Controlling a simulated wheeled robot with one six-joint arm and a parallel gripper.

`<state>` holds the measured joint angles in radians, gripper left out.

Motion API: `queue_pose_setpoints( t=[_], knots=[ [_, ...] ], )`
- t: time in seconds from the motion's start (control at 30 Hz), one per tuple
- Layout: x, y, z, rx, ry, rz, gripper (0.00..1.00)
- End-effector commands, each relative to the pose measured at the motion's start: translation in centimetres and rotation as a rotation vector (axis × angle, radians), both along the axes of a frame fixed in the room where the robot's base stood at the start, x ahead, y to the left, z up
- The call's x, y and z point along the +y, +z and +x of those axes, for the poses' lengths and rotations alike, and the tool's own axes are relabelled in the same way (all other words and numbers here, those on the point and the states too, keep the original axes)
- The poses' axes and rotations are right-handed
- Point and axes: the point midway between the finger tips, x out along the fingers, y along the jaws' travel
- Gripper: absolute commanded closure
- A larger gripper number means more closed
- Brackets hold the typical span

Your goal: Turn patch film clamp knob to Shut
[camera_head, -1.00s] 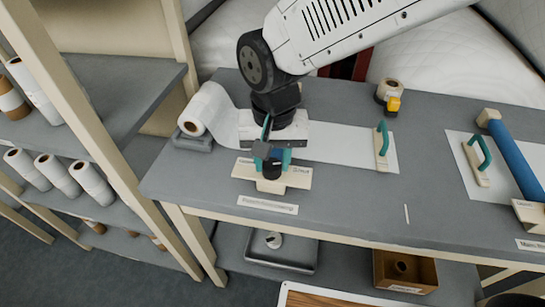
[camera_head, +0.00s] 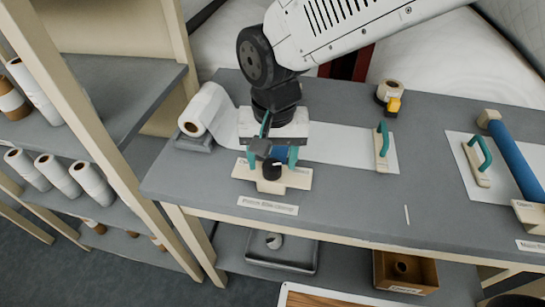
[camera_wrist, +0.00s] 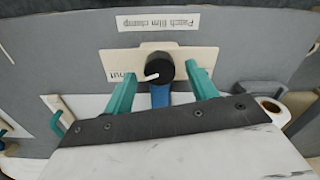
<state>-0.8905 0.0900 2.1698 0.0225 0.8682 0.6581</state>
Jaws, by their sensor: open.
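The patch film clamp knob (camera_head: 272,169) is a round black knob on a cream base plate (camera_head: 298,180) at the table's front edge. In the wrist view the knob (camera_wrist: 160,66) has a white pointer angled to the lower left, toward a partly covered label (camera_wrist: 122,76) at the plate's left. My gripper (camera_head: 278,160) is open, its teal fingers just behind and above the knob. In the wrist view the fingers are spread on both sides, apart from the knob, with nothing held. A blue part (camera_wrist: 160,96) shows between them.
A white film roll (camera_head: 205,110) lies left of my gripper, its film strip (camera_head: 340,145) running right beneath it. A teal-handled block (camera_head: 383,148), tape dispenser (camera_head: 391,95) and blue roller (camera_head: 515,160) stand to the right. The name label (camera_head: 268,205) lies in front.

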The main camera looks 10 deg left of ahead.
Motion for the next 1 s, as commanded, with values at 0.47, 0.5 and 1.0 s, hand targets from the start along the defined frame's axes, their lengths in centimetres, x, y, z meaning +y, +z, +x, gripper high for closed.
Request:
queue_pose_setpoints(
  t=[0.47, 0.5, 1.0],
  knots=[
    [-0.1, 6.9, 0.1, -0.002, -0.001, 0.003, 0.43],
    [-0.1, 7.1, 0.1, -0.002, -0.001, 0.003, 0.43],
    [-0.2, 7.2, 0.1, -0.001, 0.004, 0.001, 0.43]
  ],
)
